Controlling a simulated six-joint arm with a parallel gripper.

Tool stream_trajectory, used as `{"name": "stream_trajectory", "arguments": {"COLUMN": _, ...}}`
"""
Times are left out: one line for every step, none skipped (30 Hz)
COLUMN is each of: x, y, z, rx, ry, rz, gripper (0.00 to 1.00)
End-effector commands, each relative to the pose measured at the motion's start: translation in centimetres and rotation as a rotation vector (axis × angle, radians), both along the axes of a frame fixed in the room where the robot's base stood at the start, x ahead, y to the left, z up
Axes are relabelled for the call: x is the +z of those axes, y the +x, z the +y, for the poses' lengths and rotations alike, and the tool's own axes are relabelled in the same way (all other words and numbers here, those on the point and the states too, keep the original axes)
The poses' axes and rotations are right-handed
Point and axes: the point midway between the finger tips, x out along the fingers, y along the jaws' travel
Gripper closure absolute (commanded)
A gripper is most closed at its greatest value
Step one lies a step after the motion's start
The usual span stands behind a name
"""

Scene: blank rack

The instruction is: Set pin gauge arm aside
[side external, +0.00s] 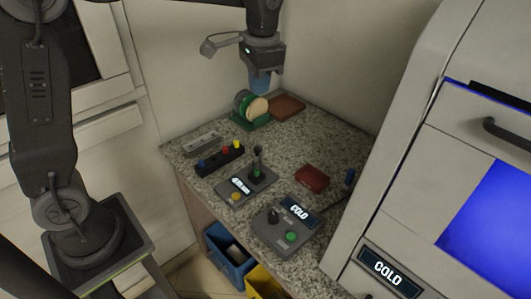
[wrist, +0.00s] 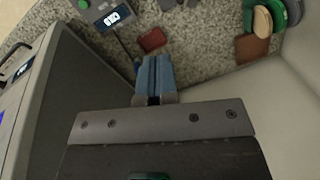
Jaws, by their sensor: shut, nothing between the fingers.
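A grey box with a small lit display and a yellow button (side external: 235,196) stands mid-counter in the side view. A dark upright lever (side external: 257,160) rises from its right part above a green spot; this may be the pin gauge and its arm, but I cannot tell for sure. My gripper (side external: 261,88) hangs above the back of the counter, over the disc rack and well away from that box. Its blue fingers (wrist: 153,70) are shut together with nothing between them.
A green rack (side external: 250,122) holds several discs beside a brown tray (side external: 287,105). A red tray (side external: 312,178), a "COLD" control box (side external: 282,228) and a dark block with coloured pegs (side external: 219,162) share the counter. A large machine (side external: 420,190) stands at right. Blue and yellow bins sit below.

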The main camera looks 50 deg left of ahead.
Motion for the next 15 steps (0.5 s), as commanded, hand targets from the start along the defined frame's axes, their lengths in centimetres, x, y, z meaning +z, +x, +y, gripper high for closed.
{"name": "stream_trajectory", "arguments": {"x": -1.1, "y": 1.4, "z": -0.1, "rx": -0.015, "ry": 0.007, "rz": 0.035, "gripper": 1.0}}
{"name": "stream_trajectory", "arguments": {"x": -1.6, "y": 2.1, "z": -0.2, "rx": -0.024, "ry": 0.01, "rz": 0.052, "gripper": 1.0}}
{"name": "stream_trajectory", "arguments": {"x": -2.3, "y": 3.0, "z": -0.3, "rx": -0.035, "ry": 0.015, "rz": 0.077, "gripper": 1.0}}
{"name": "stream_trajectory", "arguments": {"x": -2.9, "y": 3.7, "z": -0.3, "rx": -0.044, "ry": 0.018, "rz": 0.094, "gripper": 1.0}}
{"name": "stream_trajectory", "arguments": {"x": -3.5, "y": 4.3, "z": -0.3, "rx": -0.053, "ry": 0.023, "rz": 0.113, "gripper": 1.0}}
{"name": "stream_trajectory", "arguments": {"x": -4.4, "y": 5.1, "z": -0.4, "rx": -0.064, "ry": 0.027, "rz": 0.136, "gripper": 1.0}}
{"name": "stream_trajectory", "arguments": {"x": -5.1, "y": 5.7, "z": -0.5, "rx": -0.074, "ry": 0.03, "rz": 0.155, "gripper": 1.0}}
{"name": "stream_trajectory", "arguments": {"x": -5.8, "y": 6.3, "z": -0.5, "rx": -0.082, "ry": 0.034, "rz": 0.174, "gripper": 1.0}}
{"name": "stream_trajectory", "arguments": {"x": -6.7, "y": 7.0, "z": -0.6, "rx": -0.093, "ry": 0.038, "rz": 0.195, "gripper": 1.0}}
{"name": "stream_trajectory", "arguments": {"x": -7.4, "y": 7.5, "z": -0.7, "rx": -0.101, "ry": 0.041, "rz": 0.213, "gripper": 1.0}}
{"name": "stream_trajectory", "arguments": {"x": -8.1, "y": 8.0, "z": -0.8, "rx": -0.11, "ry": 0.042, "rz": 0.23, "gripper": 1.0}}
{"name": "stream_trajectory", "arguments": {"x": -9.1, "y": 8.5, "z": -0.8, "rx": -0.119, "ry": 0.045, "rz": 0.252, "gripper": 1.0}}
{"name": "stream_trajectory", "arguments": {"x": -9.8, "y": 8.9, "z": -0.9, "rx": -0.126, "ry": 0.047, "rz": 0.266, "gripper": 1.0}}
{"name": "stream_trajectory", "arguments": {"x": -10.4, "y": 9.2, "z": -0.9, "rx": -0.131, "ry": 0.05, "rz": 0.28, "gripper": 1.0}}
{"name": "stream_trajectory", "arguments": {"x": -11.2, "y": 9.6, "z": -1.0, "rx": -0.14, "ry": 0.052, "rz": 0.297, "gripper": 1.0}}
